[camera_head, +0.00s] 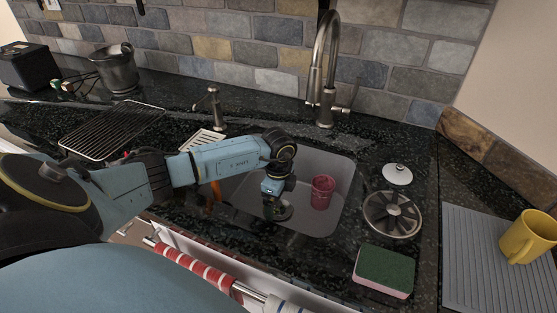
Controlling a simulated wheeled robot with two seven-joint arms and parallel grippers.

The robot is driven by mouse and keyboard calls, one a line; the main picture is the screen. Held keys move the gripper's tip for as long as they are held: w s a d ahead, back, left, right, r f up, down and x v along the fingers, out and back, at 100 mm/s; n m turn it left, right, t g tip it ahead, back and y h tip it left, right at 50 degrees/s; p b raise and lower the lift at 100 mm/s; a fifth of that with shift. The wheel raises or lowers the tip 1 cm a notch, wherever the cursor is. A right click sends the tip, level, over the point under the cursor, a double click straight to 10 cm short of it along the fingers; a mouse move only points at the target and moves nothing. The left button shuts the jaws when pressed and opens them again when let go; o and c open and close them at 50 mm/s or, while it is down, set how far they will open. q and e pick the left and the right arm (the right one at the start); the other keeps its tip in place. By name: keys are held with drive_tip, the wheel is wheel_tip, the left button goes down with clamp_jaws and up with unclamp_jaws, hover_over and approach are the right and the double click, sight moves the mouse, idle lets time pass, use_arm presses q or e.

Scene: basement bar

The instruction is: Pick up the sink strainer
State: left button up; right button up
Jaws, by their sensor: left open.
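A round metal piece with dark radial slots (391,215) lies on the dark counter to the right of the sink; it looks most like the sink strainer, but I cannot be sure. My left arm reaches from the left over the sink (335,170). My left gripper (279,211) is open and points down inside the basin, left of a red cup (322,192). It is well apart from the slotted piece. Its fingertips are small and dark, and what lies right beneath them is hidden. My right gripper is not in view.
A small white lid-like piece (397,174) lies behind the slotted piece, and a green sponge (384,271) in front of it. A tall faucet (324,75) stands behind the sink. A yellow mug (528,237) stands on a grey mat (470,245). A wire rack (112,130) lies left.

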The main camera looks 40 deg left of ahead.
use_arm(q)
wheel_tip(320, 180, down, 2)
drive_tip(key=shift+f, duration=0.25)
drive_tip(key=c, duration=0.9)
drive_tip(key=shift+c, duration=0.6)
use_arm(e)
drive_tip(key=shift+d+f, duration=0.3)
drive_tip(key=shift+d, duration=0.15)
